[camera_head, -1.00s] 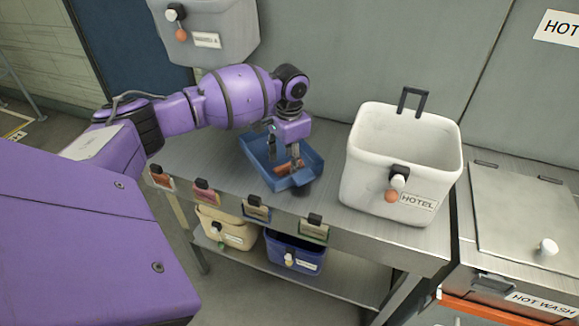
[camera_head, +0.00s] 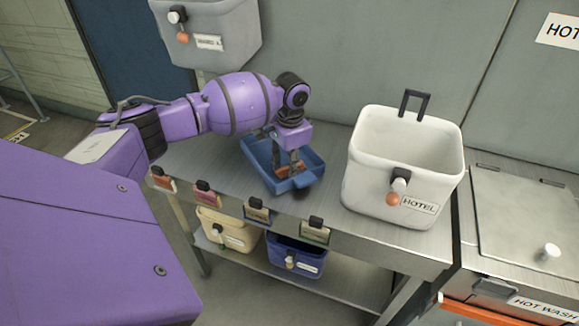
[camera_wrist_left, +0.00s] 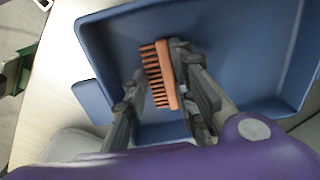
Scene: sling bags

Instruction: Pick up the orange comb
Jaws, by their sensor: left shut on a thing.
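The orange comb (camera_wrist_left: 165,75) shows in the left wrist view, with its row of teeth facing left. It is between the fingers of my left gripper (camera_wrist_left: 158,95), which is shut on it. In the head view the comb (camera_head: 282,172) is a small orange patch, partly hidden by the fingers of my left gripper (camera_head: 288,168). Both are in or just over the blue tray (camera_head: 312,163), which stands on the metal table; I cannot tell whether the comb touches its floor. The tray wall also shows in the left wrist view (camera_wrist_left: 95,45). My right gripper is out of view.
A white bin (camera_head: 385,195) labelled HOTEL stands right of the tray. A grey bin (camera_head: 225,45) hangs on the wall behind my arm. Several tags hang along the table's front edge. A beige bin (camera_head: 225,232) and a dark blue bin (camera_head: 300,257) sit on the lower shelf.

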